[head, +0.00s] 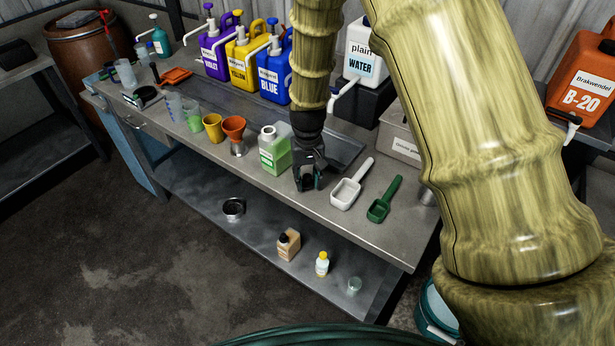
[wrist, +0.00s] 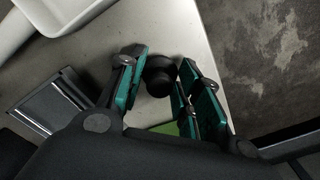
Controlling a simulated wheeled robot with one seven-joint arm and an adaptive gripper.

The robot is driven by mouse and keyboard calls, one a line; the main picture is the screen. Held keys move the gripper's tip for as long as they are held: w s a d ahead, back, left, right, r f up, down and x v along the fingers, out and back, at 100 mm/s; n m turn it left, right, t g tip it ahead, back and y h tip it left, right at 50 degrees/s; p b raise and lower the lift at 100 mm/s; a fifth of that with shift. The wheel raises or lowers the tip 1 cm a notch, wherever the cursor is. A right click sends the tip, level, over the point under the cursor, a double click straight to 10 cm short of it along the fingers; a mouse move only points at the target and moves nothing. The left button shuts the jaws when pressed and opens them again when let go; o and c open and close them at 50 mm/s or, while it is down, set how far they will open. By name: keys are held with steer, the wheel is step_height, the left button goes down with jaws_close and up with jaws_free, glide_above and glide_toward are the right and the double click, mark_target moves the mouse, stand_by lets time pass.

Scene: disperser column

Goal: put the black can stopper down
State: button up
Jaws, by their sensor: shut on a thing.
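The black can stopper (wrist: 160,77) is between the green-lined fingers of my gripper (wrist: 158,90) in the wrist view, close above or at the bench's front edge. In the head view my gripper (head: 308,182) points down at the front of the bench, just right of a green-labelled can (head: 274,150), whose pale neck shows no stopper on it. The stopper itself is hard to make out in the head view against the dark fingers. I cannot tell whether it touches the bench top.
The bench (head: 385,232) has a white scoop (head: 347,190) and a green scoop (head: 382,203) right of my gripper. Pump jugs line the back. A lower shelf (head: 262,262) holds small bottles.

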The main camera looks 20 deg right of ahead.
mark_target(307, 176)
steer(key=o, duration=0.7)
step_height(307, 176, up, 12)
steer(key=b, duration=0.3)
steer(key=shift+r+b, duration=0.1)
steer(key=shift+b, duration=0.2)
stand_by(0.4)
